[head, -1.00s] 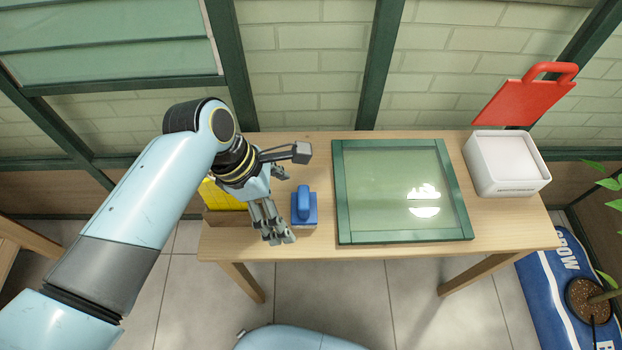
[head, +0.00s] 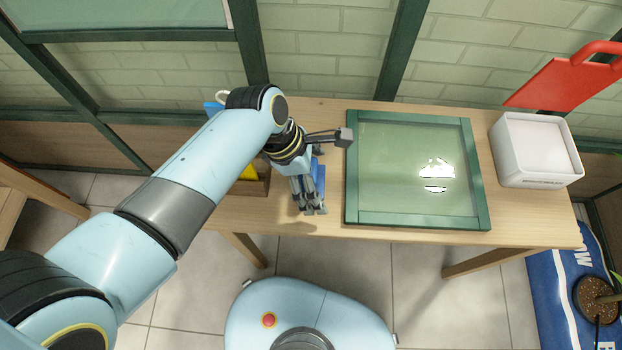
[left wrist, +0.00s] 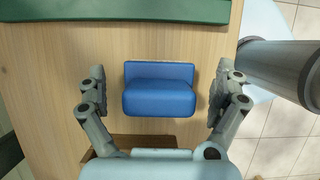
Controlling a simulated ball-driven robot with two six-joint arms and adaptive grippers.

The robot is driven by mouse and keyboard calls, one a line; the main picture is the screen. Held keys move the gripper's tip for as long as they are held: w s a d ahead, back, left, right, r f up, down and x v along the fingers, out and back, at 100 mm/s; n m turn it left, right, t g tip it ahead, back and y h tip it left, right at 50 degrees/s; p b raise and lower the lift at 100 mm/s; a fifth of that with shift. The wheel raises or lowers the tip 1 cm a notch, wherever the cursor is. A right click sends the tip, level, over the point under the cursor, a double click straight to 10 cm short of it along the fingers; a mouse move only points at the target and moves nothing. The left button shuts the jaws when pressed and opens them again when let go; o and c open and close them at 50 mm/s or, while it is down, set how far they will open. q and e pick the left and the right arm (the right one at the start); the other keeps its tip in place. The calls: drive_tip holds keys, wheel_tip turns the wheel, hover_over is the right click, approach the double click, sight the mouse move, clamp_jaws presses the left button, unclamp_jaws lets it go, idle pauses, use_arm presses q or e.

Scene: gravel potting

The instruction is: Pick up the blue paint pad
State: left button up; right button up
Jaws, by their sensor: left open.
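The blue paint pad (left wrist: 159,92) lies on the wooden table, centred between the fingers of my open left gripper (left wrist: 160,96) in the left wrist view. There is a gap between the pad and the finger on each side. In the head view my left gripper (head: 312,208) points down over the table's left part. It hides most of the pad, and only a little blue (head: 318,151) shows behind it. My right gripper is not in view.
A green-framed glass pane (head: 484,190) lies right of the gripper. A white tray (head: 540,183) stands at the right, with a red handled board (head: 560,88) behind it. A wooden box (head: 262,187) with something yellow sits left of the gripper. The table's front edge is close by.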

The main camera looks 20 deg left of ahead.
sight(318, 181)
use_arm(q)
drive_tip(key=shift+x, duration=0.75)
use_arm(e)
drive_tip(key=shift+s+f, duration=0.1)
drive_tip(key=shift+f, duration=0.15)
use_arm(q)
drive_tip(key=c, duration=1.3)
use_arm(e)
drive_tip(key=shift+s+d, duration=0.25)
use_arm(q)
drive_tip(key=shift+o, duration=0.2)
drive_tip(key=shift+r, duration=0.1)
wheel_tip(318, 181, up, 10)
drive_tip(key=p, duration=1.1)
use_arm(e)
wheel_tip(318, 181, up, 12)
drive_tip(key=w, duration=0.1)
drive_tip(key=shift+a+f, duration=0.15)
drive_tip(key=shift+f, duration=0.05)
